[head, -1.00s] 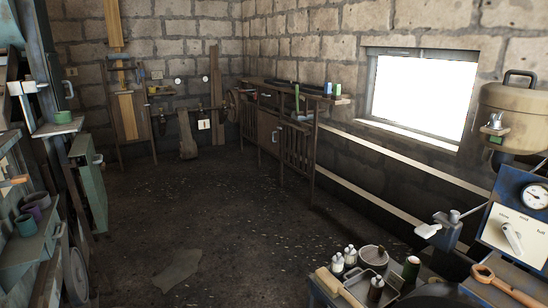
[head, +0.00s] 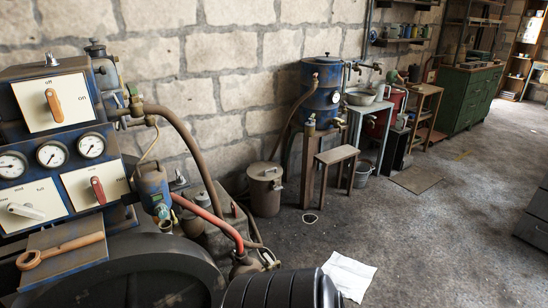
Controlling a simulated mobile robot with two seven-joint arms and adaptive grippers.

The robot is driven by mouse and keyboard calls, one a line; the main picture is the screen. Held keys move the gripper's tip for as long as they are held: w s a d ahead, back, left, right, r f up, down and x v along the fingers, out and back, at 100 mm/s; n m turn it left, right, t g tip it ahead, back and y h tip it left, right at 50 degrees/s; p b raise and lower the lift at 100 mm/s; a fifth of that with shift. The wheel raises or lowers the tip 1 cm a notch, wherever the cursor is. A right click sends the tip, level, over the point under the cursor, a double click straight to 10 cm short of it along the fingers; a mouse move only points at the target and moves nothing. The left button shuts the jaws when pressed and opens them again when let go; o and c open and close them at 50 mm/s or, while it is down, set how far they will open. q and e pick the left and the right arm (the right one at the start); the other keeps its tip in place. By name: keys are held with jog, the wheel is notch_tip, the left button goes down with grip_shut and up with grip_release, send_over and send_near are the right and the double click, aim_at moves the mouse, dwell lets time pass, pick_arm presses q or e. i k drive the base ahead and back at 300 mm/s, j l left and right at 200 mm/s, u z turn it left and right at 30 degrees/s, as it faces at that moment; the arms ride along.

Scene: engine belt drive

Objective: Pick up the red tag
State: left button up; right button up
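I cannot make out a red tag in the head view. Red parts that show are a red lever (head: 98,190) on the lower panel plate and a red hose (head: 208,221) curving down from a blue fitting (head: 152,188). Neither of my grippers is in view.
Black ribbed drum (head: 275,290) at bottom centre. A blue tank (head: 322,92), stool (head: 336,158) and green cabinet (head: 468,100) line the wall. Floor at right is largely clear.

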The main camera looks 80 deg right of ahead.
aim_at(234, 209)
jog(key=z, duration=2.35)
jog(key=u, duration=0.65)
jog(key=i+l+u, duration=0.1)
jog(key=l+u, duration=0.7)
jog(key=l, duration=0.15)
jog(key=l+u, duration=0.45)
jog(key=k+l+u, duration=0.15)
jog(key=l+u, duration=0.25)
jog(key=k+l, duration=0.1)
jog(key=l, duration=0.3)
jog(key=k+l, duration=0.15)
jog(key=l, duration=0.25)
jog(key=k+l+u, duration=0.1)
jog(key=l, duration=0.3)
jog(key=k+l, duration=0.15)
jog(key=l, duration=0.25)
jog(key=k+l, duration=0.1)
jog(key=l, duration=0.25)
